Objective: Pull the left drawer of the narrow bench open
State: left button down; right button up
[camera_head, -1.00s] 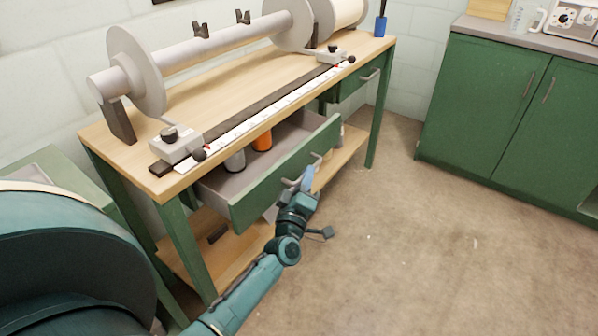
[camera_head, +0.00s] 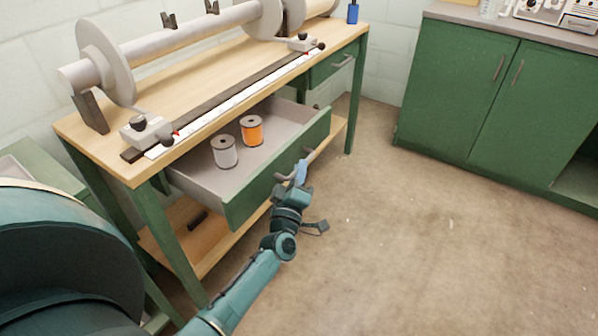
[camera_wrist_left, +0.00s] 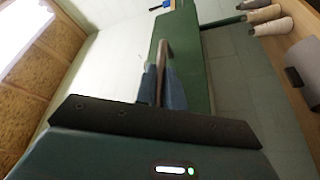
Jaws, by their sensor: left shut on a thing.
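The narrow bench (camera_head: 110,155) has a wooden top and green legs. Its left drawer (camera_head: 277,172) is pulled well out, with a green front and a grey inside. A grey spool (camera_head: 224,152) and an orange spool (camera_head: 251,130) stand in it. My left gripper (camera_head: 300,172) is at the drawer front, shut on the drawer handle (camera_head: 311,158). In the left wrist view the blue fingers (camera_wrist_left: 162,85) are on either side of the handle (camera_wrist_left: 163,60), against the green drawer front (camera_wrist_left: 190,60). My right gripper is not in view.
The bench's right drawer (camera_head: 331,66) is closed. A beam with large discs (camera_head: 107,62) and a white ruler (camera_head: 232,107) lie along the top. A lower shelf (camera_head: 190,237) runs beneath. A green cabinet (camera_head: 470,100) stands at right. The floor (camera_head: 400,240) between is clear.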

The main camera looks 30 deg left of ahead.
pick_arm(q)
jog(key=c, duration=1.5)
grip_release()
jog(key=shift+s, duration=0.1)
jog(key=p+v, duration=0.1)
jog(key=v, duration=0.6)
jog(key=shift+s+p, duration=0.2)
jog(key=shift+p, duration=0.1)
jog(key=shift+d, duration=0.15)
